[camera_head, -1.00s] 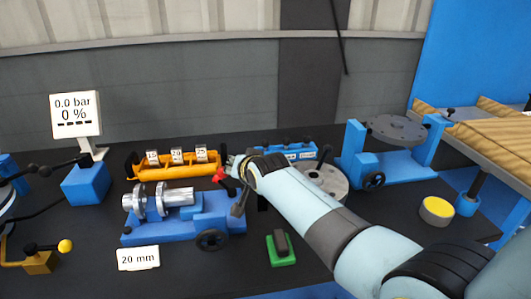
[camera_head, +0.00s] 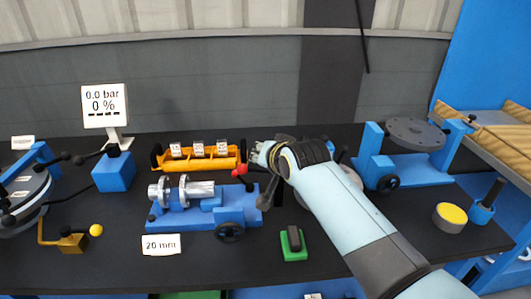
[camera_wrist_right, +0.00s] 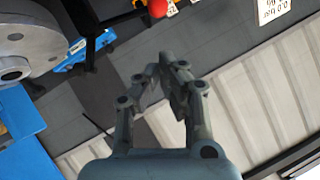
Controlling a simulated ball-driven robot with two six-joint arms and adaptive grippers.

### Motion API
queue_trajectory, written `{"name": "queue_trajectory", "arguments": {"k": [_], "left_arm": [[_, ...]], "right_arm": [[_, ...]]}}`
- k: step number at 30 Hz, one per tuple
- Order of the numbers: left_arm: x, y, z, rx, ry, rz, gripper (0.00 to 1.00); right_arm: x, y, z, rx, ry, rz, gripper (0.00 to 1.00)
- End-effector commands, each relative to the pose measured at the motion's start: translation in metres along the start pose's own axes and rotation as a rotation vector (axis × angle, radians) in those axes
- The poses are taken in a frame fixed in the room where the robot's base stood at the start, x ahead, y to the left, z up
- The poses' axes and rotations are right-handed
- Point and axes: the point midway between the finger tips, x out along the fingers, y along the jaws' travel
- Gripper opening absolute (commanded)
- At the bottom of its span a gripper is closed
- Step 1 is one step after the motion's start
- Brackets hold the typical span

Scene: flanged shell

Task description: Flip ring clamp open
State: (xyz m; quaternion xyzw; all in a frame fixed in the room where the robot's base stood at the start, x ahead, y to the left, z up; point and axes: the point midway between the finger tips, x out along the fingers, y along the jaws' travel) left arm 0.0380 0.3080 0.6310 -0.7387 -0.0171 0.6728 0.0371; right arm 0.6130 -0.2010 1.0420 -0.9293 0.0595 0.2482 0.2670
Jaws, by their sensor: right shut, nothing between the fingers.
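No part is clearly marked as the ring clamp, so I cannot tell which one it is. A silver flanged shell (camera_head: 182,191) lies on its side on a blue fixture (camera_head: 242,205) left of centre. A lever with a red ball (camera_head: 241,170) stands behind the fixture's right end; the ball also shows at the top of the right wrist view (camera_wrist_right: 157,8). My right gripper (camera_head: 262,153) is just right of the red ball and seems apart from it. In the right wrist view its fingers (camera_wrist_right: 164,85) are together and empty. My left gripper is not in view.
An orange rack (camera_head: 198,163) stands behind the shell. A round fixture with black-knobbed levers (camera_head: 25,192) is at the left edge. A green block (camera_head: 293,250), a yellow-topped cylinder (camera_head: 449,217) and a blue stand with a disc (camera_head: 415,135) are on the right.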

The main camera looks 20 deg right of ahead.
Motion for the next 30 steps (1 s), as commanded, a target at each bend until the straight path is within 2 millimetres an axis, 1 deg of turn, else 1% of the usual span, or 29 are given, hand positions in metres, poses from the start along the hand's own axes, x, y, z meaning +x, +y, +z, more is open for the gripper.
{"name": "queue_trajectory", "arguments": {"k": [1,3,6,9,24,26,28,29,30], "left_arm": [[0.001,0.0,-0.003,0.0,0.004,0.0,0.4],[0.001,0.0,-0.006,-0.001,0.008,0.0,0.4],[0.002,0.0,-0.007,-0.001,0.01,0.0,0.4],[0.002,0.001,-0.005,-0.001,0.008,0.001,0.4],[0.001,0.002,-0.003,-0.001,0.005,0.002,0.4],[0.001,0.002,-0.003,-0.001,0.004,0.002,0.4],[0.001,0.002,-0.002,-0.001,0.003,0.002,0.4],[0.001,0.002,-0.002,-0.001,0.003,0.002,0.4],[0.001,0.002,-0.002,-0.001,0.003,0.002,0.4]], "right_arm": [[-0.008,-0.001,0.001,0.0,0.001,0.0,0.0],[-0.017,-0.002,0.001,0.0,0.001,0.0,0.0],[-0.027,-0.004,0.001,0.0,0.0,0.0,0.0],[-0.032,-0.004,0.001,0.0,0.0,0.0,0.0],[-0.033,-0.003,0.002,-0.003,-0.002,0.003,0.0],[-0.038,0.003,0.005,-0.014,-0.014,0.013,0.0],[-0.051,0.018,0.014,-0.05,-0.047,0.042,0.0],[-0.06,0.027,0.02,-0.073,-0.069,0.06,0.0],[-0.076,0.041,0.03,-0.111,-0.108,0.087,0.0]]}}
